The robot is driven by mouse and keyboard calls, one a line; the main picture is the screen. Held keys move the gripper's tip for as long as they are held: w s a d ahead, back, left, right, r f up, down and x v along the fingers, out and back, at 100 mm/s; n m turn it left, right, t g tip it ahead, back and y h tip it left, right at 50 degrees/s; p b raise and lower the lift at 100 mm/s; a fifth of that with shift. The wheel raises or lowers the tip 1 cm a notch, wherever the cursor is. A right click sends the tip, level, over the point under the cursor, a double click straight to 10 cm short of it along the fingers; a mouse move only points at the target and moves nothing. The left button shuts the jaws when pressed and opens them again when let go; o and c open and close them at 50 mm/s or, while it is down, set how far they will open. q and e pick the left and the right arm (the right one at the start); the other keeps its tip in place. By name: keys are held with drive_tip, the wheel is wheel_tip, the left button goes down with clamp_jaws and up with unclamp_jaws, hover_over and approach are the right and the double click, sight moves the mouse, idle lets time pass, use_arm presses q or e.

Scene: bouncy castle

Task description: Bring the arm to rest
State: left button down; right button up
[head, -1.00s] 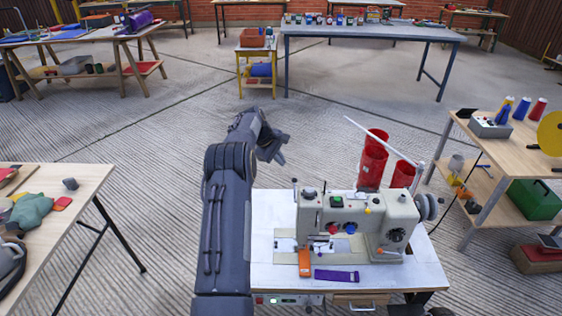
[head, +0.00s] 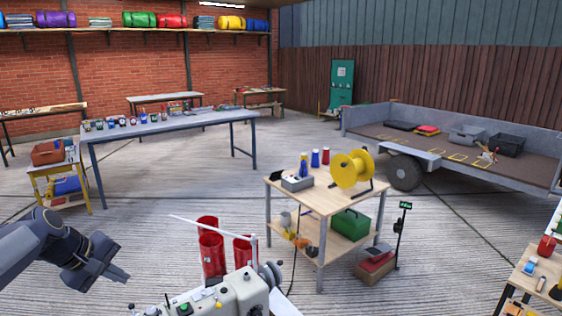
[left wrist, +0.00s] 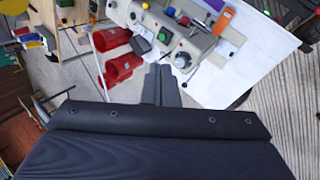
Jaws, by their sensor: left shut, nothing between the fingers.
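My left gripper (head: 118,277) is at the lower left of the head view, shut and empty. It is held in the air to the left of the sewing machine (head: 222,296), apart from it. In the left wrist view the shut fingers (left wrist: 161,86) point toward the sewing machine (left wrist: 180,22) and its white table (left wrist: 262,68). In the head view only the top of the machine shows at the bottom edge. My right gripper is not in view.
Red cylinders (head: 211,250) stand behind the machine. A wooden cart (head: 330,200) with a yellow reel (head: 352,168) is to the right. A long grey table (head: 170,131) and a small yellow stand (head: 75,172) are farther back. Open floor lies between them.

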use_arm(q)
drive_tip(key=s+d+r+m+p, duration=0.1)
drive_tip(key=s+d+m, duration=0.2)
drive_tip(key=s+d, duration=0.35)
drive_tip(key=s+d+r+m, duration=0.2)
drive_tip(key=s+d+m, duration=0.1)
drive_tip(key=s+d, duration=0.4)
drive_tip(key=s+d+f+m, duration=0.2)
drive_tip(key=s+f, duration=0.1)
drive_tip(key=s, duration=0.3)
drive_tip(key=s+d+f+m+p, duration=0.1)
drive_tip(key=s+d+f+m, duration=0.1)
drive_tip(key=s, duration=0.4)
drive_tip(key=shift+d+f+h, duration=0.3)
drive_tip(key=shift+d+f, duration=0.2)
drive_tip(key=shift+d, duration=0.3)
